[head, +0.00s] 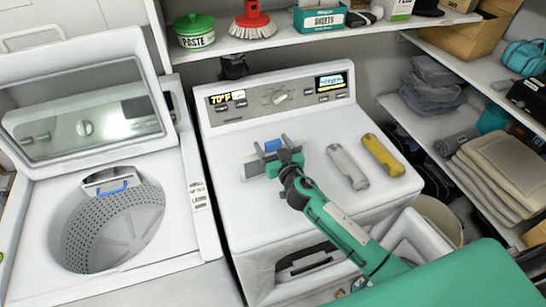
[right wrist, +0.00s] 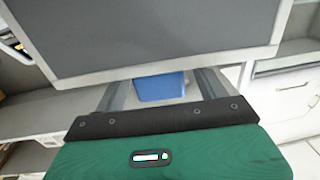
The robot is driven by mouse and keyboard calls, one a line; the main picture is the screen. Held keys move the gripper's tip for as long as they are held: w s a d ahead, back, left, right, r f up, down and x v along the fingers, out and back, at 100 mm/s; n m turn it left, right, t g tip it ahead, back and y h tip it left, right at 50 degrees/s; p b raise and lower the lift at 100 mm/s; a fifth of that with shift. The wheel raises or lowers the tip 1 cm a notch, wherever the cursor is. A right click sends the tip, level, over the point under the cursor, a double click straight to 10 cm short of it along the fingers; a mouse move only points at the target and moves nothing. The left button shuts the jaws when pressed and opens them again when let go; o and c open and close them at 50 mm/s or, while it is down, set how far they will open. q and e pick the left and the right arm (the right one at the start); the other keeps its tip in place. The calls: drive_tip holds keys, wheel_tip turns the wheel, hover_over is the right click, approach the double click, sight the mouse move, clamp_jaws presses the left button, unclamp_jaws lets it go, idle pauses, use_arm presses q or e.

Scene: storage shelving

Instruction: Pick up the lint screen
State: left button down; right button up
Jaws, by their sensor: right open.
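The lint screen is a grey panel (right wrist: 160,35) with a pale frame and a blue tab (right wrist: 159,86). In the head view its pale frame (head: 252,169) and blue tab (head: 273,146) show over the dryer top, partly hidden by my right gripper (head: 272,152). In the right wrist view my right gripper (right wrist: 160,88) is open, with one finger on each side of the blue tab. Gaps show beside the tab. I cannot tell whether the screen rests on the dryer (head: 225,150). My left gripper is not in view.
A grey bottle-shaped item (head: 347,167) and a yellow one (head: 383,156) lie on the dryer to the right. The washer (head: 190,237) stands open at left, with a blue-handled part (head: 112,188) in its drum opening. Shelves (head: 300,38) line the back and right.

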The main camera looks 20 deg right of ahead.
drive_tip(key=shift+c, duration=0.2)
drive_tip(key=c, duration=1.4)
drive_tip(key=shift+o, duration=0.2)
